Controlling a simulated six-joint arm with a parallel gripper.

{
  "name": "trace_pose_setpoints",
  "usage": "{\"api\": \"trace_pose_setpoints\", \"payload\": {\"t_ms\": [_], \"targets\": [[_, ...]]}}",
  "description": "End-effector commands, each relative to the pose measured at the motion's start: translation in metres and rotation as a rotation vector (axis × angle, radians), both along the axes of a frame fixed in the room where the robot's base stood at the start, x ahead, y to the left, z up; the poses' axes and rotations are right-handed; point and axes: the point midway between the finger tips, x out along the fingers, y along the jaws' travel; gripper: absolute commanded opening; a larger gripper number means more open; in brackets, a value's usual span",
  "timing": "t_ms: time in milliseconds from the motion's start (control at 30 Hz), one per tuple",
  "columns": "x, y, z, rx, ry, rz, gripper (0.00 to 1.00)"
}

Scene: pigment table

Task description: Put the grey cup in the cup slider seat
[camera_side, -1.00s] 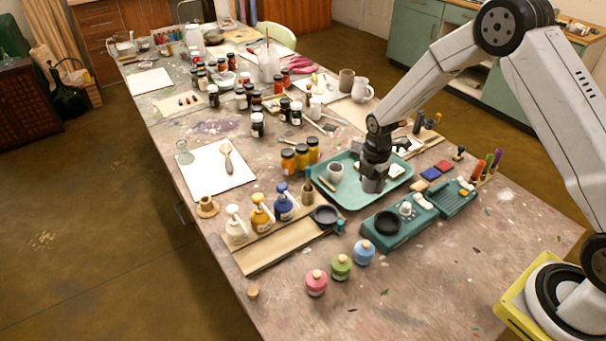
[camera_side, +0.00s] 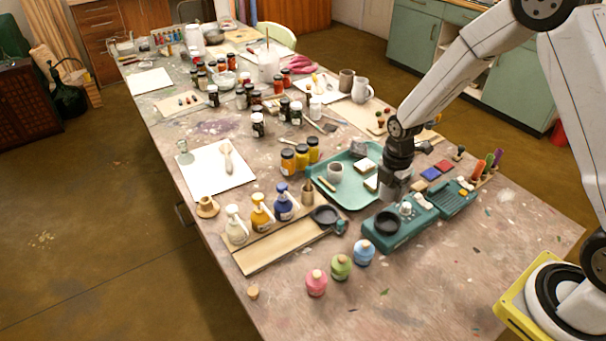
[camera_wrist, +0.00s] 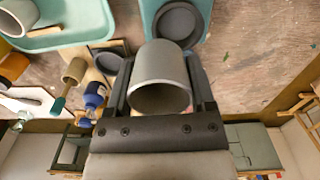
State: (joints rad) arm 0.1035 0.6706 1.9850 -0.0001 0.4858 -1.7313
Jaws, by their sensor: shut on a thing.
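The grey cup (camera_wrist: 160,98) is between the two fingers of my gripper (camera_wrist: 160,85) in the wrist view, which is shut on it. In the side view my gripper (camera_side: 396,182) holds the cup, partly hidden, above the right edge of the teal tray, behind the teal device. A dark round seat (camera_side: 325,214), which looks like the cup slider seat, is at the right end of a wooden board (camera_side: 285,240). The seat looks empty. It also shows in the wrist view (camera_wrist: 108,63), left of the held cup.
The teal device (camera_side: 410,228) with a dark round plate (camera_side: 387,222) stands right of the seat. Pump bottles (camera_side: 262,215) line the board. A second cup (camera_side: 335,172) stands in the tray (camera_side: 352,203). Small stoppered bottles (camera_side: 340,267) stand in front.

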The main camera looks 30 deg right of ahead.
Motion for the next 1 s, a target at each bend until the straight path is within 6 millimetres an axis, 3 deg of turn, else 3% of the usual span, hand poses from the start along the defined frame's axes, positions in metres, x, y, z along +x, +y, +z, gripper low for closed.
{"api": "trace_pose_setpoints", "payload": {"t_ms": [533, 767, 1000], "targets": [[0.009, 0.005, -0.004, 0.0, 0.0, -0.002, 0.12], [0.037, 0.023, -0.014, 0.0, 0.0, -0.012, 0.12], [0.075, 0.054, -0.032, 0.0, 0.001, -0.029, 0.12]]}}
